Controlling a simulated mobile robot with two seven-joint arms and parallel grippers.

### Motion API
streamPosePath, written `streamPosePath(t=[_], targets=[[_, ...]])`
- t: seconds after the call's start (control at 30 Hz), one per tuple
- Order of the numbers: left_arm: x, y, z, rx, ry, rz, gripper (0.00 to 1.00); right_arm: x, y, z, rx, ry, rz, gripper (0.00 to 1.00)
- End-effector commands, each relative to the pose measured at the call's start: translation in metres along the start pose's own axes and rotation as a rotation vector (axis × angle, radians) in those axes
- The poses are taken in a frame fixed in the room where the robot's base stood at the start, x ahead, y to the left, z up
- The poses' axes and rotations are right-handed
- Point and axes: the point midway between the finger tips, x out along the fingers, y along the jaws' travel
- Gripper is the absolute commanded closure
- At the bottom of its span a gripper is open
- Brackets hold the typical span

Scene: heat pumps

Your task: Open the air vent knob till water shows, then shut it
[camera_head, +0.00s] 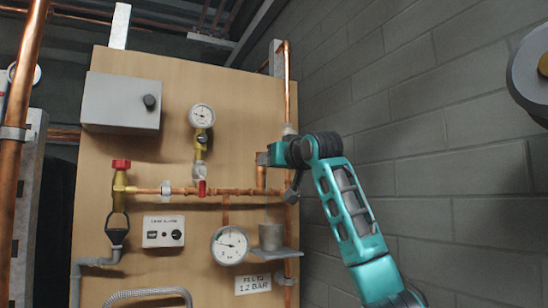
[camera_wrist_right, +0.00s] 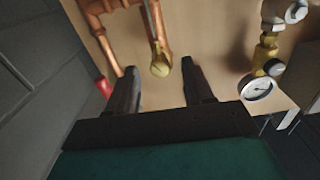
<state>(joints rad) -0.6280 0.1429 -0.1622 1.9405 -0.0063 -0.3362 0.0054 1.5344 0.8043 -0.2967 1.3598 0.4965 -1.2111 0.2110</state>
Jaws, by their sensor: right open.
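A round brass knob (camera_wrist_right: 160,68) sits at the end of a slim brass stem beside copper pipes in the right wrist view. It appears between and just beyond the two dark fingers of my right gripper (camera_wrist_right: 160,78), which is open and empty. Contact with the knob cannot be made out. In the head view my right gripper (camera_head: 266,158) is at the right side of the wooden board, by the upright copper pipe; the hand hides the knob there. No water shows. My left gripper is out of view.
The wooden board (camera_head: 125,210) carries a grey box (camera_head: 122,102), an upper gauge (camera_head: 202,116), a lower gauge (camera_head: 230,245), a red-capped valve (camera_head: 120,180) and a small shelf (camera_head: 274,254) holding a cup (camera_head: 270,236). A grey block wall (camera_head: 430,150) stands right.

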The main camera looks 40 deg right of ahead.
Motion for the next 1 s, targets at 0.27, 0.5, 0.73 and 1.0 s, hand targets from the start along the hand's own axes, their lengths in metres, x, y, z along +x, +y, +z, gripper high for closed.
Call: streamPosePath(t=[0.27,0.5,0.73,1.0], targets=[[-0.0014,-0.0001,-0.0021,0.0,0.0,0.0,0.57,0.0085,-0.0001,0.0003,0.0,0.001,0.0,0.48],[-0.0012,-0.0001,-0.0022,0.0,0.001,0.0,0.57,0.0082,-0.0001,0.0003,0.0,0.0,0.0,0.58],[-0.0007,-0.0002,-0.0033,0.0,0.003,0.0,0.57,0.008,0.0001,0.0003,0.0,0.0,0.0,0.8],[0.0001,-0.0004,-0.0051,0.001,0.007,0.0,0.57,0.008,0.0002,0.0003,0.0,0.0,0.001,1.0]])
